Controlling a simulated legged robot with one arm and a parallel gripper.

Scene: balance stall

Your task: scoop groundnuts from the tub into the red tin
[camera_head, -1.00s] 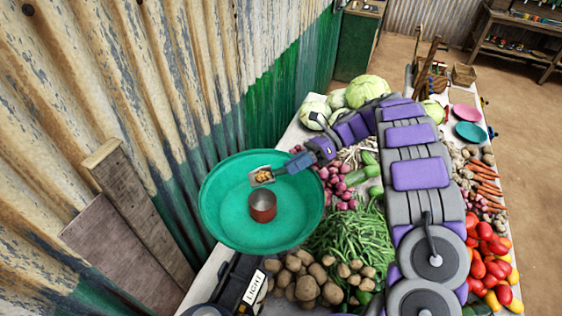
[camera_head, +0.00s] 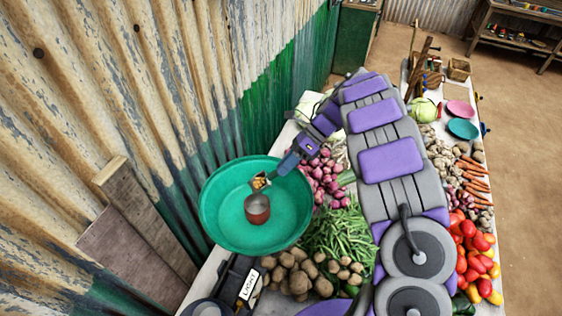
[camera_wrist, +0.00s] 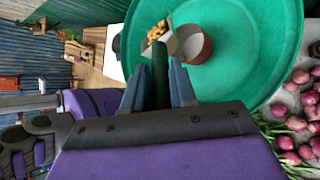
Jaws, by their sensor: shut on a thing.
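The red tin (camera_head: 257,216) stands upright inside the wide green basin (camera_head: 222,225); it also shows in the wrist view (camera_wrist: 204,50). My gripper (camera_head: 284,166) is shut on the handle of a scoop (camera_head: 263,188), above the basin's far right part. The dark green handle lies between the blue fingers (camera_wrist: 158,82) in the wrist view. Groundnuts (camera_head: 261,181) are in the scoop, and they also show in the wrist view (camera_wrist: 157,32). The scoop is tilted with its mouth close to the tin's far rim; I cannot tell whether they touch. The tin's inside looks empty from here.
Red onions (camera_head: 325,175), green beans (camera_head: 340,235) and potatoes (camera_head: 295,275) crowd the basin's right and near sides. A corrugated wall (camera_head: 150,90) and a wooden board (camera_head: 140,220) stand close on the left. A dark scale-like object (camera_head: 238,280) sits in front.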

